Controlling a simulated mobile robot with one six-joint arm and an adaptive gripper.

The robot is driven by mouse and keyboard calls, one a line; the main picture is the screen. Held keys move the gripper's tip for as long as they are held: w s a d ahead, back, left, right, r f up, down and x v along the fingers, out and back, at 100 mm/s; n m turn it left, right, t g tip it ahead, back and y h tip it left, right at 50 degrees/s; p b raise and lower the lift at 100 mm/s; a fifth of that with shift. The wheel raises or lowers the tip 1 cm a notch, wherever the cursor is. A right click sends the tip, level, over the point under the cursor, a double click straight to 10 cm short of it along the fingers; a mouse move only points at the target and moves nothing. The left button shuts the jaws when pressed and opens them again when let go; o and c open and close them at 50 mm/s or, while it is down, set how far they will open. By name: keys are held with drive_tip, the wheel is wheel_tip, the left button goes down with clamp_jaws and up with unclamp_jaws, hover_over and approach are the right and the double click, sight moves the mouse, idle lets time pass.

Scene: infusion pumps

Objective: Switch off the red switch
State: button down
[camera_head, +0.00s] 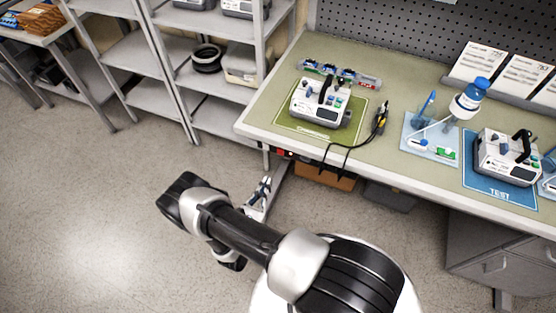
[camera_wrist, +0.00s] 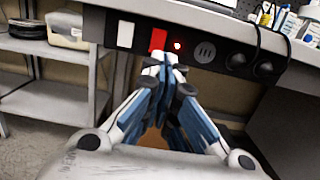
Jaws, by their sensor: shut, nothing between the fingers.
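In the wrist view the red switch (camera_wrist: 158,40) is a flat red rocker on a black panel (camera_wrist: 224,38) under the bench edge. A small red-white light (camera_wrist: 178,46) glows just to its right. My gripper (camera_wrist: 165,62) is shut and empty, its tips just below the red switch in the picture. The tips overlap the panel's lower part; I cannot tell whether they touch it. In the head view my gripper (camera_head: 265,182) is below the bench's front left corner, and the panel (camera_head: 285,154) is small there.
A white switch (camera_wrist: 125,35) sits left of the red one. Round sockets (camera_wrist: 236,61) are to the right. Above is the green-topped bench (camera_head: 385,165) with pumps and a black cable (camera_head: 350,147). Metal shelves (camera_head: 222,118) stand left. The floor in front is clear.

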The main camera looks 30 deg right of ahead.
sight(281, 153)
drive_tip(key=b+x, duration=0.1)
drive_tip(key=x, duration=0.9)
drive_tip(key=shift+w+d, duration=0.15)
drive_tip(key=shift+d, duration=0.2)
